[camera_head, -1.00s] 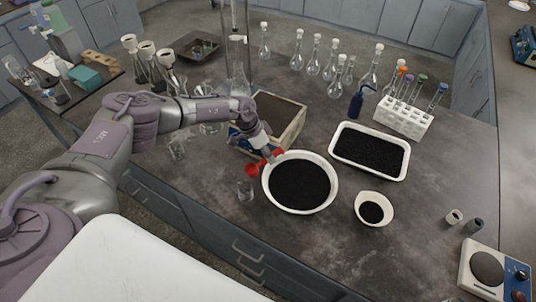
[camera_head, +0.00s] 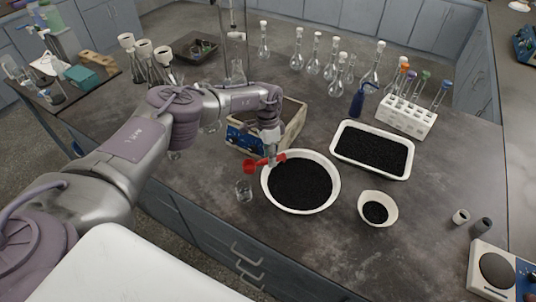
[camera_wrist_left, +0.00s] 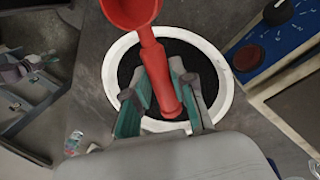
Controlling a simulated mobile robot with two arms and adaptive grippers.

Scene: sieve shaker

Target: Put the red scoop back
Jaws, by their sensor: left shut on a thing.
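The red scoop (camera_head: 252,166) is in my left gripper (camera_head: 270,160), over the left rim of a large white bowl (camera_head: 336,187) of black granules. The left wrist view shows the scoop (camera_wrist_left: 150,50) with its handle between the two fingers of the left gripper (camera_wrist_left: 168,98). The scoop's bowl points away from the fingers, and I see no granules in it. The white bowl (camera_wrist_left: 227,90) lies below the fingers in that view. My right gripper is not in view.
A shaker box (camera_head: 296,128) with a blue panel stands behind the bowl. A small glass beaker (camera_head: 244,190) stands close to the scoop. A white tray (camera_head: 409,160) and a small white bowl (camera_head: 391,208) of granules are to the right. Several flasks (camera_head: 330,62) stand behind.

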